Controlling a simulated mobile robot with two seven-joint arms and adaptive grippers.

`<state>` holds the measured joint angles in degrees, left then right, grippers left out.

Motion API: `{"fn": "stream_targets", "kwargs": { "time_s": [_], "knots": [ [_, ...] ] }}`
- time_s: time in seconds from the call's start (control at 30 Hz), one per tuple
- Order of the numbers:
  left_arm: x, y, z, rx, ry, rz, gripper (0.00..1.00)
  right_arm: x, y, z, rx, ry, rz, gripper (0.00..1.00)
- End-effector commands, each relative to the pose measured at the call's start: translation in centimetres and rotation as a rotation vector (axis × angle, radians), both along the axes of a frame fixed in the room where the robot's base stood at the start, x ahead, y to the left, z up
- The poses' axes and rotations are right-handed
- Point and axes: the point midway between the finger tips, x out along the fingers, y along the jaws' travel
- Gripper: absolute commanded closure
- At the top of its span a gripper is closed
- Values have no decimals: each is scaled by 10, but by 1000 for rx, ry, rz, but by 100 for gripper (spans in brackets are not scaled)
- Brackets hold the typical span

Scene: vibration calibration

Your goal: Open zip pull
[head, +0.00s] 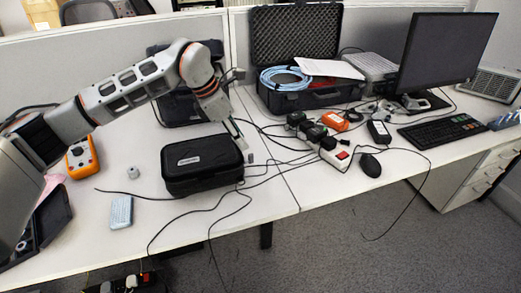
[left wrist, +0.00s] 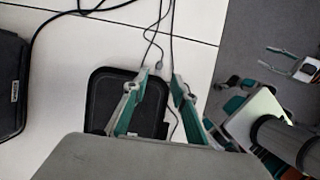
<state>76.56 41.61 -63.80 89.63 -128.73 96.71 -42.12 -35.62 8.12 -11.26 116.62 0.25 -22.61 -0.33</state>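A black zip case (head: 203,165) with a small white label lies closed on the desk. It also shows in the left wrist view (left wrist: 98,112), partly hidden by my gripper. A small grey piece (head: 250,157), possibly the zip pull, is at its right side; a similar piece (left wrist: 158,66) shows just beyond the fingertips. My left gripper (head: 238,142) is at the case's right edge, pointing down. In the left wrist view its fingers (left wrist: 160,78) are apart with nothing between them. My right gripper (left wrist: 266,57) appears far right over the floor, fingers apart.
Black cables (head: 225,192) run across the desk around the case. An orange multimeter (head: 83,158) and a pale blue box (head: 121,212) are at left. A power strip (head: 335,155), mouse (head: 370,165) and open hard case (head: 297,45) are at right. The desk's front edge is near.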

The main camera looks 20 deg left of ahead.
Motion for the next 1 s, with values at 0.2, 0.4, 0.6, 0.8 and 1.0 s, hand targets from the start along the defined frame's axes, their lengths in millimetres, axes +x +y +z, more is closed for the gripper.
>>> {"fn": "stream_targets", "kwargs": {
  "time_s": [0.2,0.4,0.6,0.8,1.0],
  "knots": [
    [3,-2,-12,8,1,2,73,-4,0,-5,-2,9,0,60],
    [9,-11,-39,6,2,2,73,-8,-1,-13,-7,21,2,60],
    [15,-21,-66,5,2,2,73,-10,-3,-19,-14,28,2,60],
    [18,-23,-72,5,-2,4,73,-7,-3,-16,-15,22,1,60],
    [18,-23,-71,5,-2,3,86,-4,-3,-14,-15,15,1,60]
  ]
}}
